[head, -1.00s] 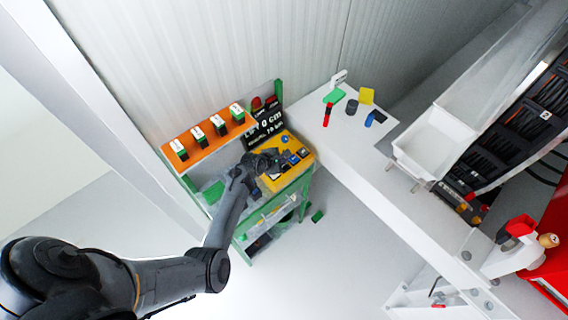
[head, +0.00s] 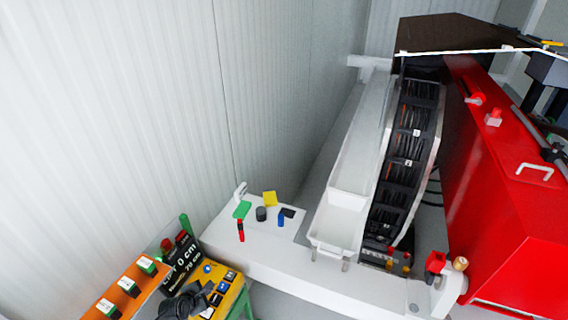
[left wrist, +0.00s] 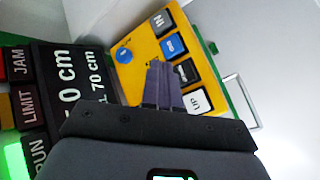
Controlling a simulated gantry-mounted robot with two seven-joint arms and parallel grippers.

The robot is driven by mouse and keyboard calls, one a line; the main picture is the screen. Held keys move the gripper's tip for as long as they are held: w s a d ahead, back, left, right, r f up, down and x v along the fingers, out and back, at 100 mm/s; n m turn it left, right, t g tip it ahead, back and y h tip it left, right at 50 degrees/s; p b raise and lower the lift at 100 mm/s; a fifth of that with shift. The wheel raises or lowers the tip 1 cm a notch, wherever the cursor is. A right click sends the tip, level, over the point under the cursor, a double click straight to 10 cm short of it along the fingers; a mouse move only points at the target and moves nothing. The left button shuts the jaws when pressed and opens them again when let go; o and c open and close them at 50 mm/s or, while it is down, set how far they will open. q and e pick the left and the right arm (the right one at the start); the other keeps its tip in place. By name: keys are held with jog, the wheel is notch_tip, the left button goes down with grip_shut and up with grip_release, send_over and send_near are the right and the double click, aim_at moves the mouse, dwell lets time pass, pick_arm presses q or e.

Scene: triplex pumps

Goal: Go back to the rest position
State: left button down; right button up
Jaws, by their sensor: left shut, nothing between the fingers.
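My left gripper (head: 185,300) shows at the bottom left of the head view, in front of the yellow button panel (head: 236,299). In the left wrist view its dark fingers (left wrist: 164,85) are together and empty, over the lower part of the yellow panel (left wrist: 118,75). The white UP button (left wrist: 197,101), a black button (left wrist: 186,71), a blue button (left wrist: 173,46) and the IN button (left wrist: 160,22) show beside them. I cannot tell whether the fingertips touch the panel. My right gripper is not in view.
A black display (head: 182,263) reading 0 cm and 70 cm stands behind the panel; its RUN lamp (left wrist: 15,160) glows green. An orange strip (head: 140,292) carries several switches. A white bench (head: 262,248) holds small coloured items. A red machine (head: 515,200) stands right.

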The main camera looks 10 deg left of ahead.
pick_arm(q)
jog(key=s+r+m+g+y, duration=0.2)
jog(key=s+r+m, duration=0.2)
jog(key=s+m, duration=0.6)
jog(key=s+d+r+m+g+h, duration=0.1)
jog(key=s+d+r+m, duration=0.5)
jog(key=s+d+m, duration=0.2)
jog(key=s+d+r+m+g, duration=0.2)
jog(key=s+d+r+m, duration=0.4)
jog(key=s, duration=0.6)
jog(key=d+m, duration=0.2)
jog(key=m, duration=0.1)
jog(key=shift+s+h, duration=0.3)
jog(key=shift+h, duration=0.1)
